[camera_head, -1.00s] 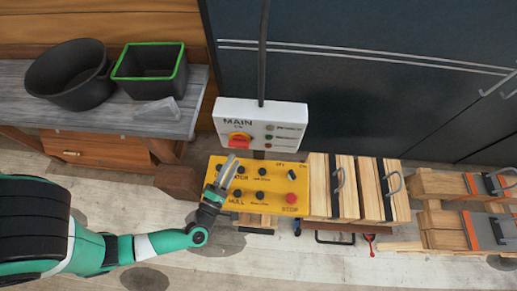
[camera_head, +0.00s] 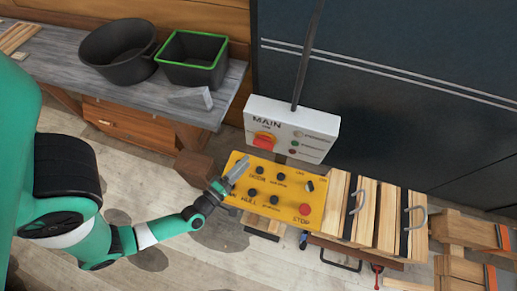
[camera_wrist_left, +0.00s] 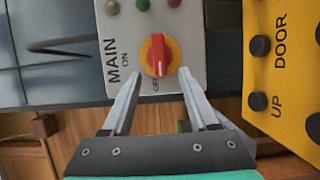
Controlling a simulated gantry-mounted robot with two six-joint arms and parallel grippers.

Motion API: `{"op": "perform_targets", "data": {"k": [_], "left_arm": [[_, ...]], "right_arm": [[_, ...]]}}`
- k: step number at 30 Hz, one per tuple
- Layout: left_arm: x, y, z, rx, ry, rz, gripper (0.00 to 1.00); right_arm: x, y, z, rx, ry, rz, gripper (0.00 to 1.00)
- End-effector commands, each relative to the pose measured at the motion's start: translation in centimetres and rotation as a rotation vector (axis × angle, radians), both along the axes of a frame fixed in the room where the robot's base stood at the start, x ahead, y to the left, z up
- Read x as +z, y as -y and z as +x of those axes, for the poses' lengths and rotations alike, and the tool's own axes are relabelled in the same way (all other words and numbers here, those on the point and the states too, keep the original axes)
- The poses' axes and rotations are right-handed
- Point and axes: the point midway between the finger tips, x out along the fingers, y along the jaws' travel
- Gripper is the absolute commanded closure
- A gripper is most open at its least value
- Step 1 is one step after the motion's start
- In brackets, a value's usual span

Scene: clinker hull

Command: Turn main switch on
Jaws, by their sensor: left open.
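The main switch is a red rotary knob on a yellow backing (camera_head: 264,141), on the white panel marked MAIN (camera_head: 322,123). In the left wrist view the red knob (camera_wrist_left: 159,55) stands upright in the picture, lying along the line between the ON and the partly hidden opposite label. My left gripper (camera_head: 236,170) is over the upper left of the yellow control box (camera_head: 274,192), below the white panel. In the left wrist view its two fingers (camera_wrist_left: 158,75) are open and point toward the knob, one to each side, with nothing between them. My right gripper is not in view.
The yellow box carries several black knobs and a red STOP button (camera_head: 305,209). A grey bench (camera_head: 62,68) with a round black tub (camera_head: 118,52) and a green-rimmed bin (camera_head: 190,60) stands at upper left. Wooden planks (camera_head: 380,217) lie to the right. A dark pole (camera_head: 306,55) rises above the panel.

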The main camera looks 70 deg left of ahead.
Motion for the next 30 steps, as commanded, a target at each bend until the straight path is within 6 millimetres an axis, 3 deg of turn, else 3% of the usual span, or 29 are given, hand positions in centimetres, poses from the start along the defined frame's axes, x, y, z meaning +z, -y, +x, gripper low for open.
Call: {"op": "perform_targets", "data": {"k": [9,21,23,30], "left_arm": [[0.1,-3.5,5.6,0.002,0.003,0.001,0.4],[0.0,-4.2,6.8,0.0,0.002,0.001,0.4],[0.1,-4.2,6.8,0.0,0.002,0.001,0.47],[0.1,-4.2,6.8,0.0,0.003,0.002,0.9]], "right_arm": [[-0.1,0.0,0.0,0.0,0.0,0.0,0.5],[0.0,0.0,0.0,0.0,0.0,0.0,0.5],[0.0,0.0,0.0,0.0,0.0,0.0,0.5],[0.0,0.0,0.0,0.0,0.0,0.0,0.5]]}}
